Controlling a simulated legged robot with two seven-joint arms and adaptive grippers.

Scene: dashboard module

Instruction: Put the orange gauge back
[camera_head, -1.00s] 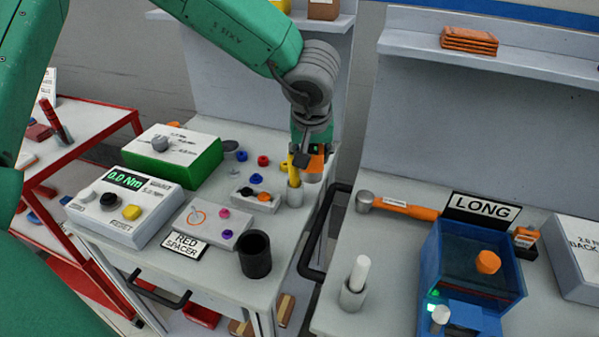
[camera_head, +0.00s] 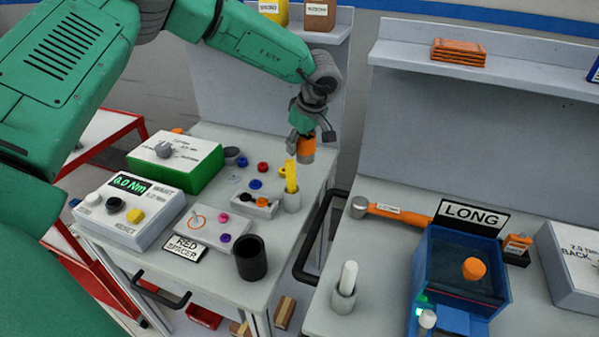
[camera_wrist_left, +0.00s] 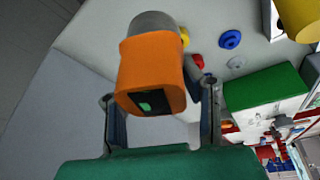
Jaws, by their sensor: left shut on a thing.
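The orange gauge (camera_head: 307,151) is held by my left gripper (camera_head: 301,138) above the back right part of the left bench top. In the left wrist view the gauge (camera_wrist_left: 150,72) has an orange body with a small dark green display and a grey rounded end. My left gripper's fingers (camera_wrist_left: 160,105) stand on either side of it there. In the head view a yellow cylinder (camera_head: 291,174) stands upright in a pale holder (camera_head: 292,201), just below and left of the gauge. My right gripper is not in view.
A grey torque tester (camera_head: 128,208), a green box (camera_head: 178,165), a small block with orange and black parts (camera_head: 254,205), a black cup (camera_head: 251,258) and coloured spacers share the left bench. A blue fixture (camera_head: 460,285) and an orange-handled hammer (camera_head: 395,211) are on the right bench.

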